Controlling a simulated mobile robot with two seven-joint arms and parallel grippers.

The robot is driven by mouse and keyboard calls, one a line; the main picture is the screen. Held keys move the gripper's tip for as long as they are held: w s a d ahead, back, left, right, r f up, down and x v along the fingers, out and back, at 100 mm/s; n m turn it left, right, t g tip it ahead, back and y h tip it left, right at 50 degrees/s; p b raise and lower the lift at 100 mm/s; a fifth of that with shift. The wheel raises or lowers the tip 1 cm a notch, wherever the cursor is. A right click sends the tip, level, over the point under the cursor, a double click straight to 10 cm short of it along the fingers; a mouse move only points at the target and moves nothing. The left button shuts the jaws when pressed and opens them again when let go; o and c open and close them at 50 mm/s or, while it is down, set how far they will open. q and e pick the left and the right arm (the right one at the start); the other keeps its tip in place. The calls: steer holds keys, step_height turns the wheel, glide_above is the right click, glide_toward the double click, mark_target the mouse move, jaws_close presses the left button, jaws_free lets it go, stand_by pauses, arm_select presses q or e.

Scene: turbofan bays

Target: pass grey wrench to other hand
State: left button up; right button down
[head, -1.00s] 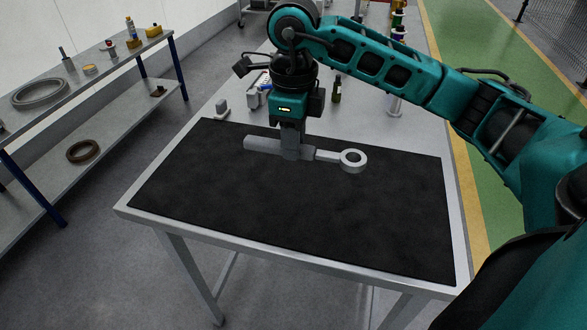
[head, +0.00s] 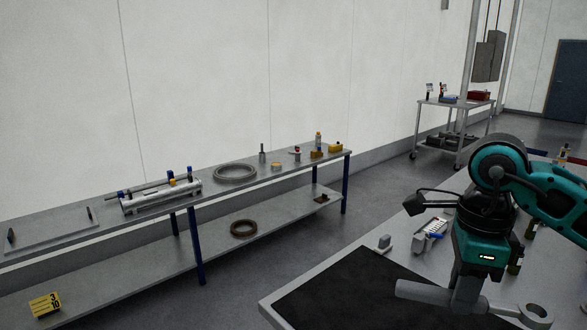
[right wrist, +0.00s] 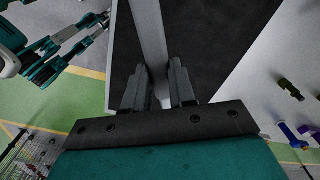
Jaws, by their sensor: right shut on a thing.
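The grey wrench (head: 420,292) is a long bar with a thick handle on the left and a ring end on the right, at the lower right of the head view. My right gripper (head: 466,300) points down and is shut on its middle, above the black mat. In the right wrist view the wrench (right wrist: 149,35) runs up between the two fingers of this gripper (right wrist: 160,88). My left gripper does not show in the head view.
The black mat (head: 350,300) lies on the grey table. A small grey block (head: 384,243) and several bottles stand behind it. A long shelf bench (head: 110,213) with a grey ring (head: 235,172) and parts stands along the wall. A cart (head: 455,110) stands farther back.

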mark_target(444, 296)
steer(key=a+f+n, duration=0.1)
steer(key=n, duration=0.2)
steer(key=f+n, duration=0.1)
steer(key=n, duration=0.2)
steer(key=a+f+n, duration=0.1)
steer(key=n, duration=0.3)
steer(key=shift+a+f, duration=0.3)
steer(key=shift+f, duration=0.05)
steer(key=a+f+n, duration=0.1)
steer(key=n, duration=0.3)
steer(key=a+f+n, duration=0.1)
steer(key=f+n, duration=0.1)
steer(key=n, duration=0.2)
steer(key=a+f+n, duration=0.1)
steer(key=n, duration=0.3)
steer(key=shift+s+f, duration=0.25)
steer(key=shift+s, duration=0.15)
steer(key=shift+n, duration=0.3)
